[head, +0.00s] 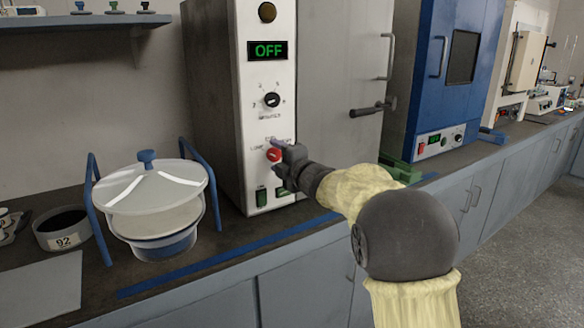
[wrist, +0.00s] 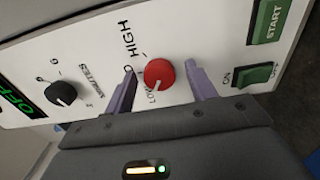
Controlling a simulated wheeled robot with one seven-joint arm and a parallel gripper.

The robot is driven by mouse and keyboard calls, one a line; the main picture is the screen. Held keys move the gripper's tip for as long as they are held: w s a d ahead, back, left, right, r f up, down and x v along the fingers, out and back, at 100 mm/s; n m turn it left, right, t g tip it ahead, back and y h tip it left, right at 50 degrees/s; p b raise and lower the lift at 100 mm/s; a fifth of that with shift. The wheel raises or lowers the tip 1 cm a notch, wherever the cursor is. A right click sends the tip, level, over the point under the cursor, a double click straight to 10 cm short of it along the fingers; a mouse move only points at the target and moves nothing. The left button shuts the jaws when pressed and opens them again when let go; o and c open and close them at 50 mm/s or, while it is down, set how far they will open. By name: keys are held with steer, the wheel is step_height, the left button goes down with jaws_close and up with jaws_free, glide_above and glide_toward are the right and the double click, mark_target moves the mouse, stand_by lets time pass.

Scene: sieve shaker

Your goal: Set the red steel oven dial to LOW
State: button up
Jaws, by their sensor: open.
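The red dial (wrist: 159,73) is on the oven's white control panel, with HIGH printed above it and LOW below it in the wrist view. Its white pointer line slants down and slightly left, toward the LOW label. My gripper (wrist: 161,72) is open, with one finger to each side of the dial and visible gaps between. In the head view the red dial (head: 273,155) is partly covered by my gripper (head: 281,159), which reaches in from the right.
A black minutes knob (wrist: 62,93) and a green OFF display (head: 269,49) share the panel. Green switches (wrist: 252,76) sit close beside my right finger in the wrist view. A lidded white sieve pan (head: 153,190) stands left of the oven.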

steer(key=v, duration=1.7)
steer(key=shift+s+d, duration=0.1)
